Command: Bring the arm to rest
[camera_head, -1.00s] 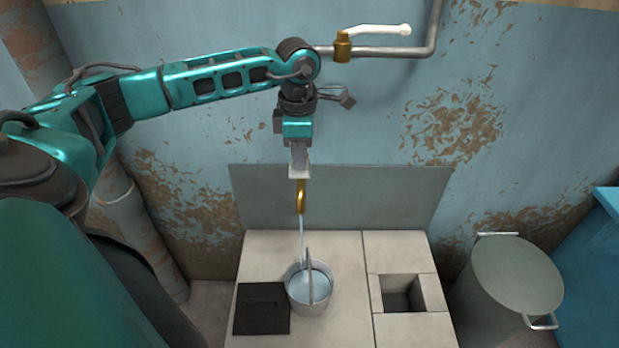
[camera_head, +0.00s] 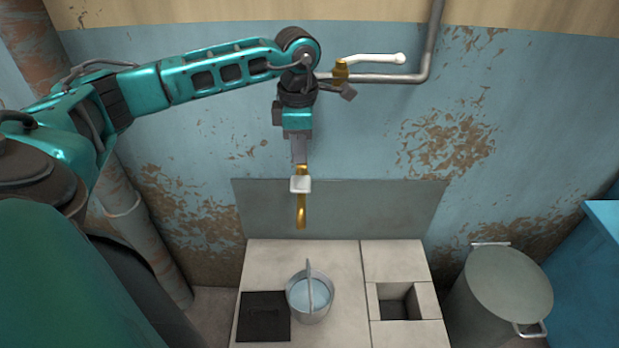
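My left arm (camera_head: 215,75) reaches in from the left, bent at its elbow, with its forearm hanging down. The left gripper (camera_head: 299,155) points down in front of the wall, at the top of a brass tap (camera_head: 301,212) with a small white square part (camera_head: 300,184). The fingertips are small and overlap the tap, so I cannot tell whether they are open or touching it. Below the tap a metal bucket (camera_head: 322,306) with a raised handle holds water; no stream falls into it. My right gripper is out of view.
The bucket stands on a tiled block (camera_head: 342,270) with a dark plate (camera_head: 264,316) and a square hole (camera_head: 398,300). A lidded metal can (camera_head: 508,282) stands at right, beside a blue surface (camera_head: 605,220). A wall pipe (camera_head: 432,45) with a white lever (camera_head: 372,59) is near the elbow.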

